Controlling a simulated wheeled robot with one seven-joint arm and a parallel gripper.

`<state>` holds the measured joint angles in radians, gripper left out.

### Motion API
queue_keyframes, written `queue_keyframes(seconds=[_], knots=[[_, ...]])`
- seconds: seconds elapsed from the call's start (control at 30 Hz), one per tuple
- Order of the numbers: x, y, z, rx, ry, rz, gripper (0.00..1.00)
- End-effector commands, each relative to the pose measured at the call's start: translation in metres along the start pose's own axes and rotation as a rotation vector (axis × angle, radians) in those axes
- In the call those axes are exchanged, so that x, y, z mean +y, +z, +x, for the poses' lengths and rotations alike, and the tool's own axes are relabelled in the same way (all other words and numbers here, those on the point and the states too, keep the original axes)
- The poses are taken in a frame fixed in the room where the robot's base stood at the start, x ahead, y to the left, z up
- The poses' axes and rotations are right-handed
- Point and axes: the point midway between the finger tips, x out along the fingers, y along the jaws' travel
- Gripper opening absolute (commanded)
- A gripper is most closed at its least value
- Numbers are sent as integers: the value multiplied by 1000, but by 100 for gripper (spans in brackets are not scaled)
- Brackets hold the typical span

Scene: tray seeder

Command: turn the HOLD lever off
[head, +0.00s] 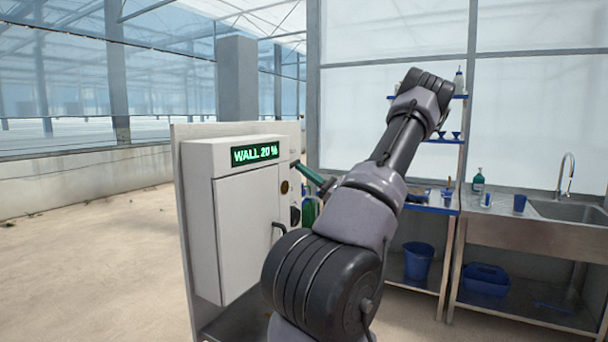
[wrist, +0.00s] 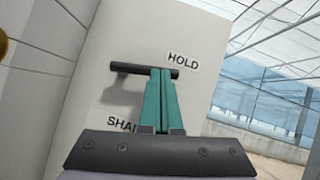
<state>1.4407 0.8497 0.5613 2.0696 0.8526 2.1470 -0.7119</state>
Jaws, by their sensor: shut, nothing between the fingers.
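The HOLD lever (wrist: 132,67) is a dark bar on a pale panel in the wrist view, lying nearly level in the picture with its right end beside the HOLD label (wrist: 183,60). My gripper (wrist: 161,74) has its teal fingers shut together with nothing between them. The fingertips overlap the bar near its right end; I cannot tell whether they touch it. In the head view my gripper (head: 308,174) is at the right side of the white control cabinet (head: 245,235), and the lever cannot be made out clearly there.
A second label (wrist: 118,124), partly hidden, starts with "SHA". A brass-coloured round part (wrist: 3,46) is at the wrist view's left edge. A sink bench (head: 530,235) stands at right. Floor left of the cabinet is clear.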

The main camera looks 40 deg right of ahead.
Motion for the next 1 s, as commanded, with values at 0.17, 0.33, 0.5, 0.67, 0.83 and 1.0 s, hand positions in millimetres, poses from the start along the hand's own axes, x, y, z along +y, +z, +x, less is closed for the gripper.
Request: queue_keyframes(seconds=[0.17, 0.33, 0.5, 0.67, 0.83, 1.0], knots=[[-4, 8, 5, 1, 91, -138, 0], [-5, 16, 11, 0, 182, -272, 0], [-4, 24, 16, 0, 269, -402, 0], [-3, 30, 20, 1, 342, -510, 0], [-1, 32, 22, 0, 375, -559, 0], [-2, 32, 22, 0, 374, -557, 0]])
